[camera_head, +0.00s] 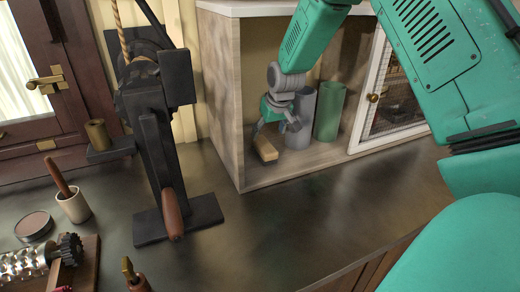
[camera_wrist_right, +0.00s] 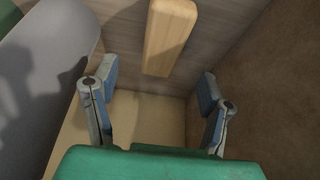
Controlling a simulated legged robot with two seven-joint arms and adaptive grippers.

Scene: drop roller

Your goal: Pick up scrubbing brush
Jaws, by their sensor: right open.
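A light wooden block, which appears to be the scrubbing brush (camera_head: 265,148), is inside the open cabinet at its left side. No bristles can be made out. In the right wrist view the brush (camera_wrist_right: 168,38) shows as a pale wooden bar at top centre, beyond the fingertips. My right gripper (camera_head: 276,126) reaches into the cabinet just above the brush. In the wrist view its fingers (camera_wrist_right: 157,84) are spread wide with nothing between them. Whether a finger touches the brush cannot be told. My left gripper is not in view.
A grey cylinder (camera_head: 301,112) stands close right of the brush, partly behind my gripper, with a green cylinder (camera_head: 329,112) beyond. The cabinet's left wall (camera_head: 222,105) is near. Its mesh door (camera_head: 398,100) stands at right. A black press (camera_head: 160,150) stands left; the countertop (camera_head: 300,225) in front is clear.

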